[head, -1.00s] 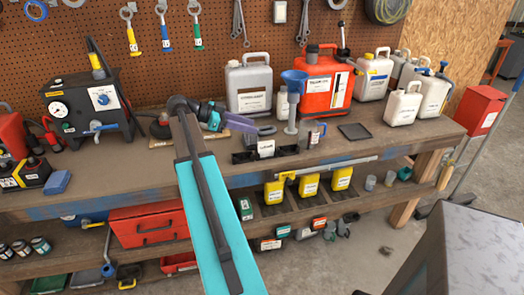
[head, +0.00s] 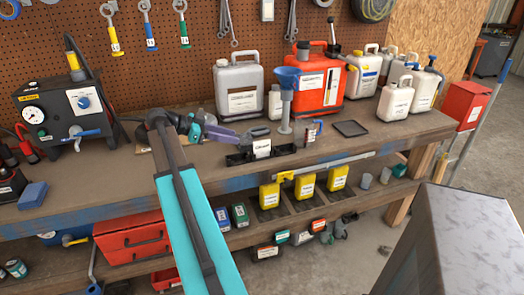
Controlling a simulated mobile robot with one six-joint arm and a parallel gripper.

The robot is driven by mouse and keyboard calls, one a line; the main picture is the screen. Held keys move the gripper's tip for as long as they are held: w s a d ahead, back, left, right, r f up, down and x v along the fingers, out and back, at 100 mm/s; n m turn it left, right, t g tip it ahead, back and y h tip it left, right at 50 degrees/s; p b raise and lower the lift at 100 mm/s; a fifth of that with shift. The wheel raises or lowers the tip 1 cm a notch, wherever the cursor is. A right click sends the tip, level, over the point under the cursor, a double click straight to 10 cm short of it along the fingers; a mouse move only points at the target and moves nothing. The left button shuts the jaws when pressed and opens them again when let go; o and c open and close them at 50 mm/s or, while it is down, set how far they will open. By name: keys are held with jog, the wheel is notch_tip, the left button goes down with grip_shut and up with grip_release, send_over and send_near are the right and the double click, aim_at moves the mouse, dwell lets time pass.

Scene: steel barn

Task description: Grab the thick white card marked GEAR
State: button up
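A thick white card (head: 262,148) stands upright in a low black holder (head: 236,159) near the front of the bench. It bears a dark printed word too small to read with certainty. My gripper (head: 240,135), with purple and grey parts, is just behind and left of the card in the picture. It appears apart from the card, though the depth between them is hard to judge. I cannot make out whether its fingers are open or shut.
A blue funnel (head: 287,80) stands right behind the card. A clear measuring cup (head: 313,132) and black tray (head: 351,129) are to the right. Grey (head: 239,89) and red (head: 320,84) jugs stand behind. A black gauge unit (head: 62,110) is at left.

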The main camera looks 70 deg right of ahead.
aim_at(257, 142)
jog(key=shift+p+x, duration=0.7)
jog(key=shift+x, duration=3.7)
jog(key=shift+s, duration=0.1)
jog(key=shift+p+x, duration=0.9)
jog(key=shift+x, duration=1.65)
jog(key=shift+d, duration=0.1)
grip_shut()
